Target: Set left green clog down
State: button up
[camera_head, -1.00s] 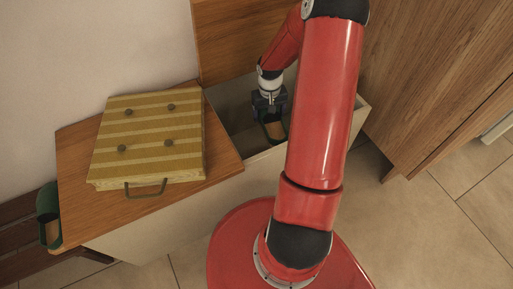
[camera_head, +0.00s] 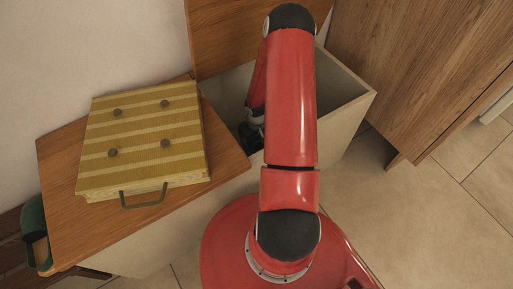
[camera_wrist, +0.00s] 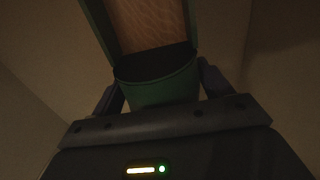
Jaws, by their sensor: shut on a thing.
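The held green clog (camera_wrist: 158,85) shows in the wrist view, with a green rim, a dark opening and a tan insole. My gripper (camera_wrist: 160,98) is shut on its near end, one finger on each side. In the head view my gripper (camera_head: 252,135) is low inside the open bench compartment (camera_head: 345,100), mostly hidden by my red arm. The held clog cannot be made out there. Another green clog (camera_head: 35,232) with a tan inside is at the far left, beside the bench's left end.
A wooden cabinet (camera_head: 420,70) is at the right. Tiled floor (camera_head: 420,230) is clear in front.

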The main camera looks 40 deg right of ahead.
jog(key=shift+f+b, duration=0.4)
jog(key=shift+f, duration=1.85)
jog(key=shift+f, duration=0.2)
jog(key=o, duration=1.2)
jog(key=shift+r, duration=0.1)
